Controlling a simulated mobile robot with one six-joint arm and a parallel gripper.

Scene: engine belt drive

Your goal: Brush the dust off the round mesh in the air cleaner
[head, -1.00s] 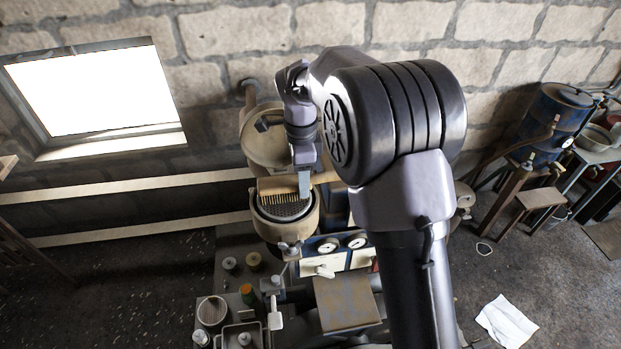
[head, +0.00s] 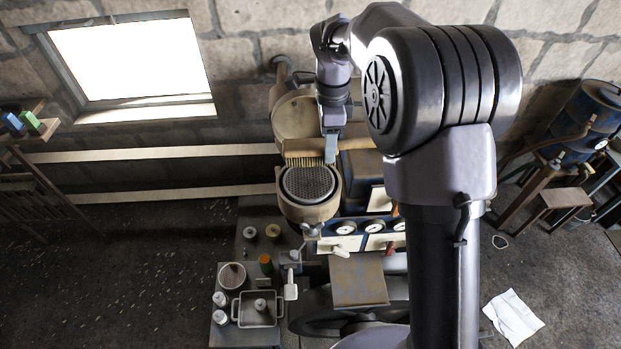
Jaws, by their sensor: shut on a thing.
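The round mesh (head: 308,183) is a grey disc set in the open top of the tan air cleaner (head: 310,212). The air cleaner's round lid (head: 296,118) stands tilted open behind it. My gripper (head: 331,147) is shut on a wooden brush (head: 302,146), which lies level with its bristles (head: 304,161) pointing down. The bristles are at the far edge of the mesh; whether they touch it I cannot tell. Most of the mesh shows uncovered. The brush handle's right end is partly hidden by my arm. Dust on the mesh is too fine to make out.
A side table holds a metal tray (head: 257,322), a round tin (head: 231,276) and small jars. White paper (head: 512,318) lies on the floor at right. A bright window (head: 133,62) is at upper left.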

